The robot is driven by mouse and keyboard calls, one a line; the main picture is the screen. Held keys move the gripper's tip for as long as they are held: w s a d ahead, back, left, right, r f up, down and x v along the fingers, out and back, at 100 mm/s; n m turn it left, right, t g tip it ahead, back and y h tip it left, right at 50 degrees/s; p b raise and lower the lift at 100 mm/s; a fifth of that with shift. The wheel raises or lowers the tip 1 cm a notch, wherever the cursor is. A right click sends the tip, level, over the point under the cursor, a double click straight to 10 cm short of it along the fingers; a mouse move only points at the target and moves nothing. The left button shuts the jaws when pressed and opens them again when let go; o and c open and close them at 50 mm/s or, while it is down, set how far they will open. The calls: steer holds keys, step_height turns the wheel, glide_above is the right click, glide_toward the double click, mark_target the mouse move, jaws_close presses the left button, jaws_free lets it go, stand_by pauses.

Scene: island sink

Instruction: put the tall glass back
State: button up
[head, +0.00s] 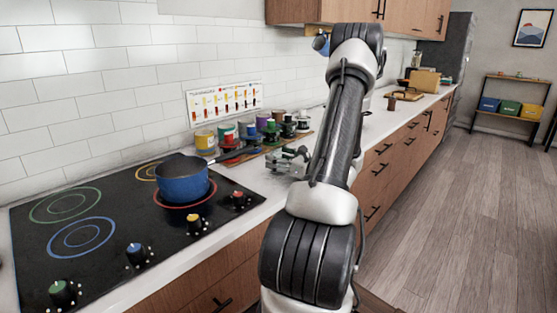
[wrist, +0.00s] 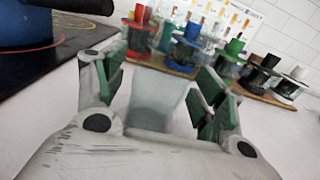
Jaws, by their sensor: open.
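A clear, pale glass (wrist: 157,100) stands on the white counter in the wrist view. My gripper (wrist: 163,75) is open, with its green-padded fingers on either side of the glass. Gaps show between the glass and both pads, so the fingers look apart from it. The gripper body hides the lower part of the glass. In the head view my gripper (head: 287,160) is low over the counter, right of the stove, and I cannot make out the glass clearly there.
A blue pot (head: 182,182) with a dark handle sits on the black cooktop (head: 110,215). Several coloured jars stand on a wooden board (wrist: 160,66) just behind the glass, near a chart (head: 225,103) on the wall. Bare counter (wrist: 275,125) lies right of my gripper.

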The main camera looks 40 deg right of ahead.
steer(key=s, duration=0.7)
steer(key=s+d, duration=0.1)
steer(key=s, duration=0.3)
steer(key=shift+s+a+r, duration=0.1)
steer(key=shift+s+a, duration=0.05)
steer(key=a+r+n+g+y, duration=0.25)
steer(key=a+n+g, duration=0.2)
steer(key=a, duration=0.35)
steer(key=s+a+r+n+g+y, duration=0.1)
steer(key=a+r+n+g+y, duration=0.15)
steer(key=a+n, duration=0.45)
steer(key=a+r+n+g+y, duration=0.2)
steer(key=a+n+g+y, duration=0.15)
steer(key=a, duration=0.65)
steer(key=s+a+r+n+g+h, duration=0.2)
steer(key=s+a+n+g+h, duration=0.35)
steer(key=s+n, duration=0.4)
step_height(320, 180, up, 6)
steer(key=d+n+t+h, duration=0.2)
steer(key=d+n+h, duration=0.1)
steer(key=n, duration=0.7)
steer(key=shift+h, duration=0.8)
steer(key=shift+s, duration=0.1)
